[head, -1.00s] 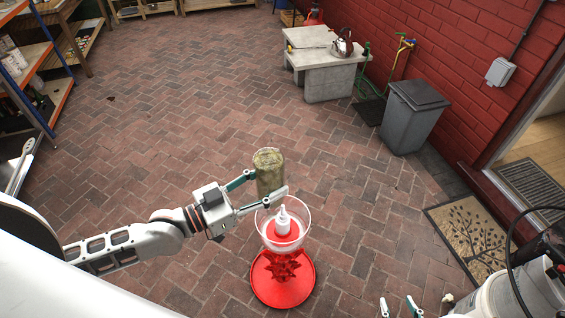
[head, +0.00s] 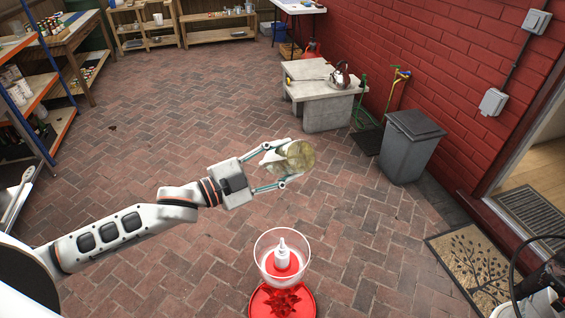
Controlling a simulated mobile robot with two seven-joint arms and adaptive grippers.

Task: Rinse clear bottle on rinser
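The clear bottle (head: 299,156) looks murky yellowish-green. My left gripper (head: 284,164) is shut on it, one finger on each side. The bottle is tilted, with a round end facing toward the camera and to the right. It is held in the air, above and apart from the rinser in the picture. The rinser has a clear bowl (head: 263,262) with a white nozzle (head: 283,256) in its middle and a red base (head: 262,302), cut off by the bottom edge. My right gripper is out of view.
A concrete bench (head: 325,75) with a kettle (head: 340,74) stands at the back, beside a grey bin (head: 408,150). A doormat (head: 475,262) and a white bucket (head: 540,300) are at the lower right. The brick floor in the middle is clear.

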